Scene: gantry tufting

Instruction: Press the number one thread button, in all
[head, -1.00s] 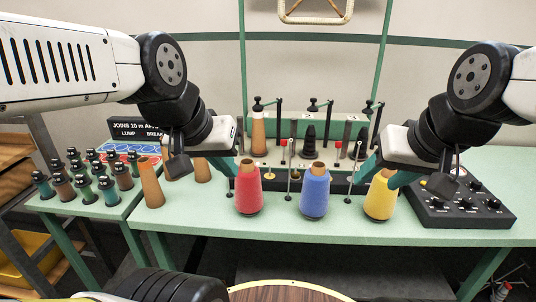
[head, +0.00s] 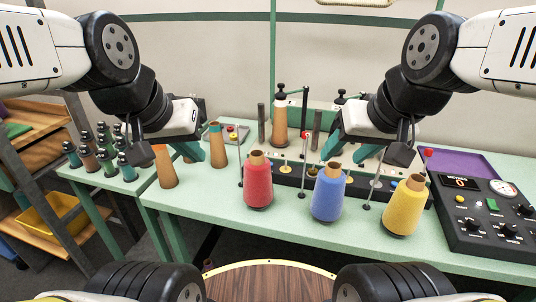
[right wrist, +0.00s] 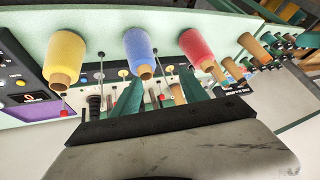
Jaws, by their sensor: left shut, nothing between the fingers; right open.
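A dark rail (head: 290,176) at the front of the thread machine carries small round yellow parts (head: 285,168), partly hidden behind the cones. I cannot read any number there, so I cannot tell which is the number one thread button. Red (head: 258,182), blue (head: 328,195) and yellow (head: 405,208) thread cones stand upright in front of the rail. My left gripper (head: 217,156) is shut and empty, left of the red cone. My right gripper (head: 345,152) is above the rail, behind the blue cone. Its green fingers are apart and empty in the right wrist view (right wrist: 163,88).
A control panel (head: 485,215) with knobs, a gauge and a green button stands at the right. Thin red-tipped posts (head: 305,137) rise near the rail. Bare table lies in front of the cones.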

